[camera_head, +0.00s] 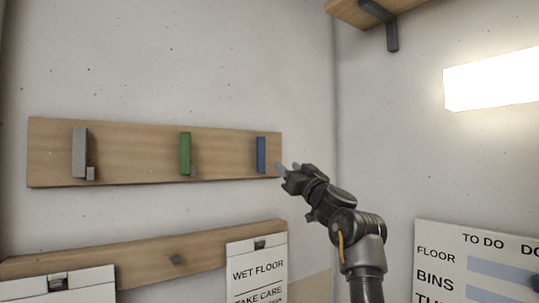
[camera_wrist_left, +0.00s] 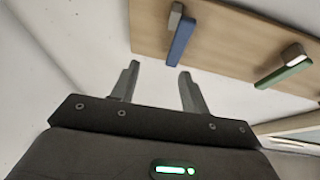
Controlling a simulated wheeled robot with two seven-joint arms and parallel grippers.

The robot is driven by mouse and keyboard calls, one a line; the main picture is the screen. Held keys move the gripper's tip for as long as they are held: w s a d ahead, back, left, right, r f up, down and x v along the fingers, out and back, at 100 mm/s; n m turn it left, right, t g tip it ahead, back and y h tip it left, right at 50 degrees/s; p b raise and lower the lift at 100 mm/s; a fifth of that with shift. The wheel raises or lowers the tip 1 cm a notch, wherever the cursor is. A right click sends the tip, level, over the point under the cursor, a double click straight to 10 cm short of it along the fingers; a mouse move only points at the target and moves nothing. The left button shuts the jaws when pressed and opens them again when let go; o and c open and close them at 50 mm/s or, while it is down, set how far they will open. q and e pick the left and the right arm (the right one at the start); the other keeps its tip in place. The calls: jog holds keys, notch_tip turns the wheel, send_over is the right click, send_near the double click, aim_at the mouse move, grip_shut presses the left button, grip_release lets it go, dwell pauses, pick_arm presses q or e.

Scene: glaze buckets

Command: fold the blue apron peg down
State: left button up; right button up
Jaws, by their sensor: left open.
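The blue peg (camera_head: 261,155) stands upright on the right end of the wooden peg board, its bar close to the board. In the left wrist view the blue peg (camera_wrist_left: 181,41) is a blue bar with a grey block at one end, beyond the fingertips. My left gripper (camera_head: 281,171) is open and empty, just right of the blue peg in the head view. In the wrist view both fingers (camera_wrist_left: 158,72) are spread with bare wall between them, and no contact with the peg shows. My right gripper is not in view.
The peg board (camera_head: 55,155) also carries a grey peg (camera_head: 79,152) and a green peg (camera_head: 185,153), both upright. Below is another board (camera_head: 140,262) with hanging signs, one reading WET FLOOR (camera_head: 257,268). A TO DO board (camera_head: 480,262) hangs at right. Wall above the pegs is clear.

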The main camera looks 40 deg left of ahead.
aim_at(262, 142)
pick_arm(q)
jog(key=a+r+p, duration=0.2)
jog(key=a, duration=0.1)
jog(key=a+r+n+g+p, duration=0.1)
jog(key=a+r+p, duration=0.1)
jog(key=a+r, duration=0.1)
jog(key=a+r+g+p, duration=0.1)
jog(key=a+r+p, duration=0.1)
jog(key=a, duration=0.1)
jog(key=shift+w+a+r, duration=0.15)
jog(key=shift+a+r, duration=0.1)
jog(key=shift+r, duration=0.05)
jog(key=shift+w+a+y, duration=0.1)
jog(key=shift+a+y, duration=0.2)
jog(key=shift+a, duration=0.05)
grip_shut()
